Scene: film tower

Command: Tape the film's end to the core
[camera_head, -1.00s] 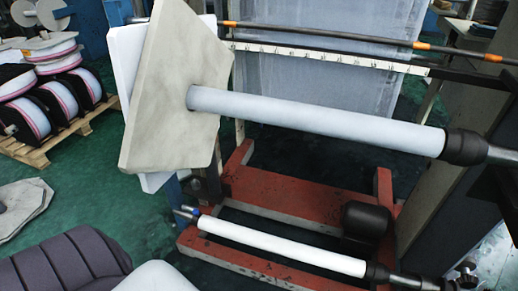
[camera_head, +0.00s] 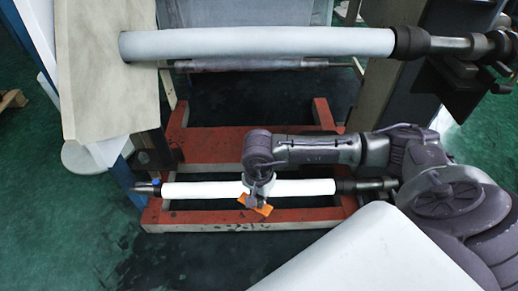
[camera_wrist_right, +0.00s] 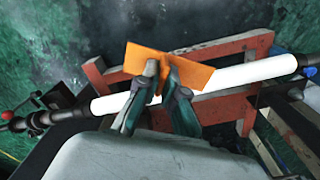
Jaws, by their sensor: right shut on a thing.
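The lower white core (camera_head: 205,189) lies level on its shaft near the red frame's base; it also shows in the right wrist view (camera_wrist_right: 245,74). My right gripper (camera_head: 256,203) hangs over the middle of this core and hides part of it. In the right wrist view the gripper (camera_wrist_right: 160,88) is shut on an orange piece (camera_wrist_right: 185,70), which looks like tape. The piece stands out on both sides of the fingertips; I cannot tell if it touches the core. A film sheet (camera_head: 250,13) hangs at the back. My left gripper is not in view.
A white upper roll (camera_head: 260,43) spans above the lower core, with a large beige plate (camera_head: 105,70) at its left end. The red frame (camera_head: 250,217) stands around the lower core. Green floor (camera_head: 60,240) is open at the left.

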